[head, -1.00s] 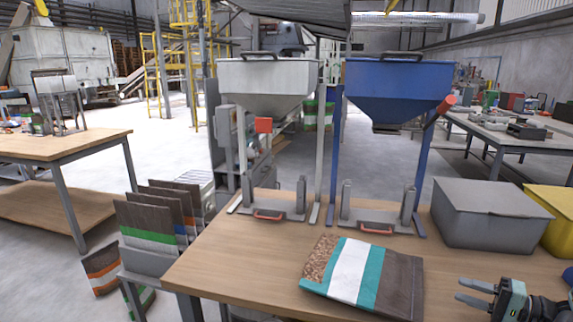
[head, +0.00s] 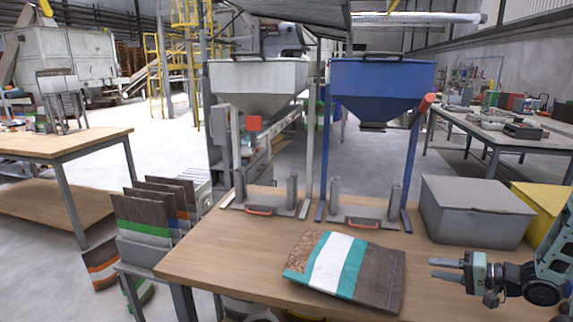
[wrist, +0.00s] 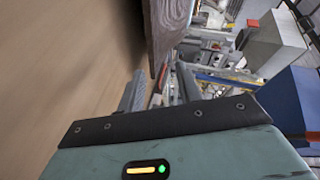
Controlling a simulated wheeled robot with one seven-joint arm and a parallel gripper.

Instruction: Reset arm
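My gripper (head: 445,268) is at the lower right of the head view, over the right part of the wooden table (head: 215,258). Its two fingers point left and stand apart with nothing between them; the wrist view also shows them parted (wrist: 160,92). A filled bag (head: 335,265) with brown, white and teal bands lies on the table, left of the fingertips and apart from them. The bag's dark brown side also shows at the top of the wrist view (wrist: 168,25).
A white hopper (head: 258,85) and a blue hopper (head: 380,88) stand at the table's back. A grey bin (head: 475,212) and a yellow bin (head: 540,208) stand behind my gripper. Several bags (head: 145,218) stand in a rack at left. The table's left front is clear.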

